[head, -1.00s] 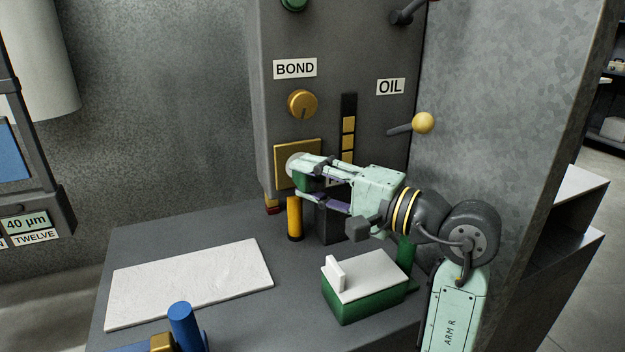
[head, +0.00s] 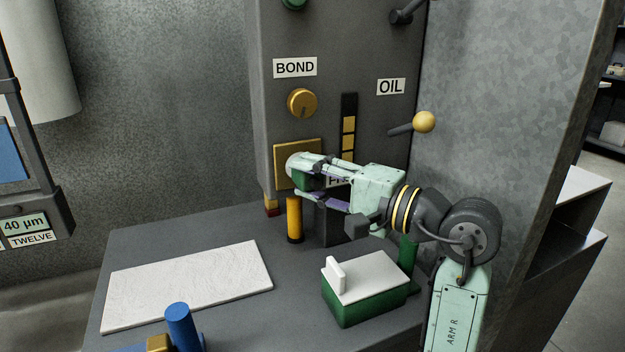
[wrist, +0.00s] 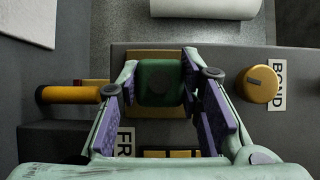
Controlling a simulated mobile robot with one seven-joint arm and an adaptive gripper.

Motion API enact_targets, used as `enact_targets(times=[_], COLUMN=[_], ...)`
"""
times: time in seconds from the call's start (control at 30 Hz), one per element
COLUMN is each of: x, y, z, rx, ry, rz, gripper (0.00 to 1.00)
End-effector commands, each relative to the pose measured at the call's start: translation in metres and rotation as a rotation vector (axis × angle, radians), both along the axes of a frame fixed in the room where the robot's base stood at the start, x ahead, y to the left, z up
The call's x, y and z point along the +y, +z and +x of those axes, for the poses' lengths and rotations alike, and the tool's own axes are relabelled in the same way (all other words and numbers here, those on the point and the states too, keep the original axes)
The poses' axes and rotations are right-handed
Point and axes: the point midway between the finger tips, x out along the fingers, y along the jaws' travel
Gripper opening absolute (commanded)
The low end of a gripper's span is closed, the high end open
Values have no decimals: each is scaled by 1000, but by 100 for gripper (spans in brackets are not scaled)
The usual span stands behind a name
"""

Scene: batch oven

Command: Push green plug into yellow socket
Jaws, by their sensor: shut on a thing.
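The green plug (head: 303,181) is a block held between the fingers of my gripper (head: 303,177). In the wrist view the plug (wrist: 160,82) sits between the purple-padded fingers of my gripper (wrist: 160,85). The yellow socket (head: 297,148) is a square plate on the front of the dark panel. In the wrist view the socket (wrist: 155,54) lies behind the plug, its edges showing above and below it. The plug and fingers hide the socket's middle, so I cannot tell whether the plug is inside it.
A yellow cylinder (head: 294,218) stands just below the socket. A yellow knob (head: 302,102) is above it, and a yellow-ball lever (head: 423,122) is to the right. A green box with white lid (head: 365,280) and a white sheet (head: 185,285) lie on the bench.

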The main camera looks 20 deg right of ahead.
Motion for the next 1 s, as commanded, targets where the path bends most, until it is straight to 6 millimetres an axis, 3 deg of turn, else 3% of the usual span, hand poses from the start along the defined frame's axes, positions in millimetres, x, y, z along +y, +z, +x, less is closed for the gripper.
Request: enact_targets(times=[0.43,0.47,0.8,1.0], x=[1,1,1,0], y=[0,0,0,0], z=[9,9,9,9], rx=[-1,-1,0,0], ry=[1,1,0,0], rz=[-1,-1,0,0], gripper=[8,34,56,56])
